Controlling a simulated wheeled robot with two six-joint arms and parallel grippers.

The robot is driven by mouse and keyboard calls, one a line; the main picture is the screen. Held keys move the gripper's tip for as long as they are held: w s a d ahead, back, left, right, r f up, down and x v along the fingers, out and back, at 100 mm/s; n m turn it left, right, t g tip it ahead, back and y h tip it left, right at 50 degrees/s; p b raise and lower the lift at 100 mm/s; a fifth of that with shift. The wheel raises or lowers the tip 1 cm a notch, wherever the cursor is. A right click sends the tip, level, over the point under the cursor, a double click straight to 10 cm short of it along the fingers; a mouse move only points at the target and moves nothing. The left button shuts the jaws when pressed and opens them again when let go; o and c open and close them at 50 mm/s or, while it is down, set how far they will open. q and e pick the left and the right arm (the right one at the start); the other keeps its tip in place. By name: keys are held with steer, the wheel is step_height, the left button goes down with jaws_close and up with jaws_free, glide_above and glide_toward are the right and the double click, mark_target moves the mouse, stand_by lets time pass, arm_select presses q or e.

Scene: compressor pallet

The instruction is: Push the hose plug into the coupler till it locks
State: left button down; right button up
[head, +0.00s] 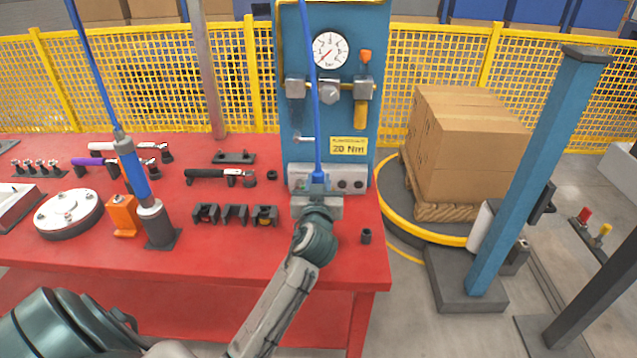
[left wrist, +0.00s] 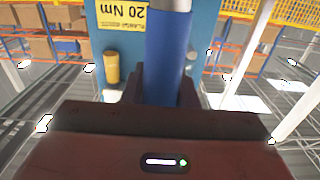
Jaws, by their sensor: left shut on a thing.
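My left gripper (head: 318,188) is at the front of the blue panel, over the table's right end. In the left wrist view it is shut on a thick blue cylinder with a silvery end (left wrist: 168,60), which I take for the hose plug. A thin blue hose (head: 315,110) runs from above down to the gripper. A pale block with dark round ports (head: 350,184) is right behind the gripper, perhaps holding the coupler. The gripper hides part of this block, and I cannot tell whether the plug touches a coupler. My right gripper is not in view.
The blue panel (head: 290,130) carries a pressure gauge (head: 330,51) and yellow-handled valve. Left on the red table (head: 215,258) are a hanging blue tool (head: 133,170), black holders (head: 235,214) and a round flange (head: 68,213). Boxes (head: 460,150) stand right on a pallet.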

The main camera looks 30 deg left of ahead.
arm_select(q)
steer(key=shift+f+b, duration=1.15)
steer(key=shift+f, duration=0.15)
steer(key=c, duration=1.1)
jaws_free()
steer(key=shift+b+v, duration=1.05)
steer(key=shift+v, duration=4.4)
steer(key=shift+w, duration=0.1)
